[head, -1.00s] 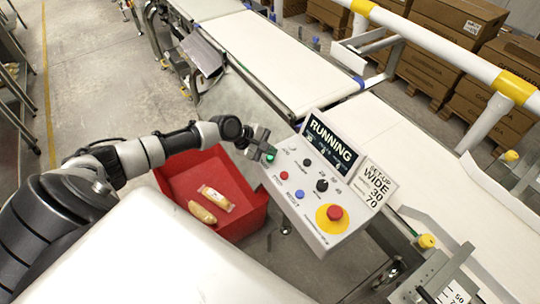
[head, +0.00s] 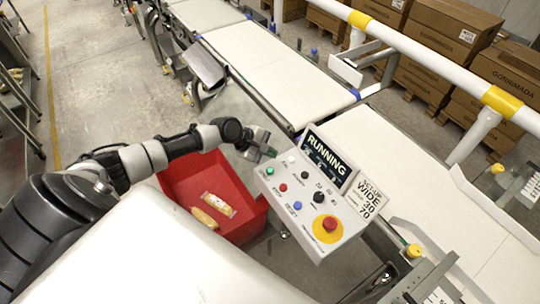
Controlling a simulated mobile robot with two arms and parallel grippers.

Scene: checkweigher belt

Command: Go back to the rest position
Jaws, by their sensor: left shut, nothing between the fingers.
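My left gripper (head: 266,150) is shut and empty. It hangs just above and left of the control panel (head: 312,200), near the panel's upper left corner and apart from its buttons. The green button (head: 270,170) shows just below the fingertips. The panel's screen (head: 325,157) reads RUNNING. My left arm reaches in from the left, over the back edge of a red bin (head: 250,219). My right gripper is not in view.
Two wrapped items (head: 218,204) lie in the red bin. The white conveyor belt (head: 285,68) runs behind the panel. A white and yellow guard rail (head: 430,62) crosses above it. Brown boxes (head: 446,40) stand on pallets behind. Grey floor at the left (head: 95,80) is clear.

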